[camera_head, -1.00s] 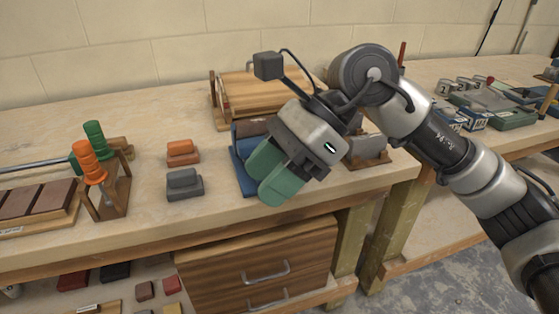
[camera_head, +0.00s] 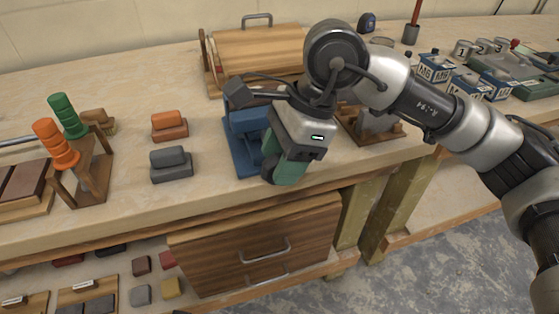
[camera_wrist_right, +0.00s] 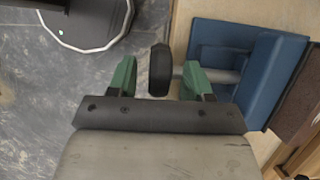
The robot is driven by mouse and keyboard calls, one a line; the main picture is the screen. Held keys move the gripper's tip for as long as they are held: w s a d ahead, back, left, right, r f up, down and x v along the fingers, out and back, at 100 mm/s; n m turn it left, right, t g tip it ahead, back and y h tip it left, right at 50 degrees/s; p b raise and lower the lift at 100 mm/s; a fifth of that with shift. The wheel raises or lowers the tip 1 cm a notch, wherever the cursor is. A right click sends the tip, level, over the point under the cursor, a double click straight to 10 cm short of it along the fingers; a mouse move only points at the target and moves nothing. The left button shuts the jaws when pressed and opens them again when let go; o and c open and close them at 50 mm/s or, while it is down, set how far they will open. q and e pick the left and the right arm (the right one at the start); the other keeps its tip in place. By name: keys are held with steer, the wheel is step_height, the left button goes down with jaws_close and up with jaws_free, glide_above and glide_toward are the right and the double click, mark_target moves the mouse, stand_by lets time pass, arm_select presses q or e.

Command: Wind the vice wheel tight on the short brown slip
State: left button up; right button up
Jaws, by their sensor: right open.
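The blue vice (camera_head: 244,143) stands near the bench's front edge, partly hidden behind my right gripper. It also shows in the right wrist view (camera_wrist_right: 277,75). Its dark round wheel (camera_wrist_right: 159,70) sits between the two green fingers of my right gripper (camera_wrist_right: 160,78), with a gap on both sides. In the head view the wheel (camera_head: 268,168) shows beside the green fingers of the right gripper (camera_head: 284,172), which is open and points down. A brown slip (camera_wrist_right: 304,104) shows at the vice's far side in the wrist view. My left gripper is out of view.
An orange block (camera_head: 169,126) and a grey block (camera_head: 171,165) lie left of the vice. A rack with orange and green handles (camera_head: 88,170) stands farther left. A wooden box (camera_head: 262,55) is behind, and a wooden holder (camera_head: 372,125) is to the right. Drawers (camera_head: 260,245) are below.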

steer(key=shift+a+f, duration=0.15)
steer(key=shift+f, duration=0.2)
steer(key=shift+c, duration=0.4)
steer(key=c, duration=0.8)
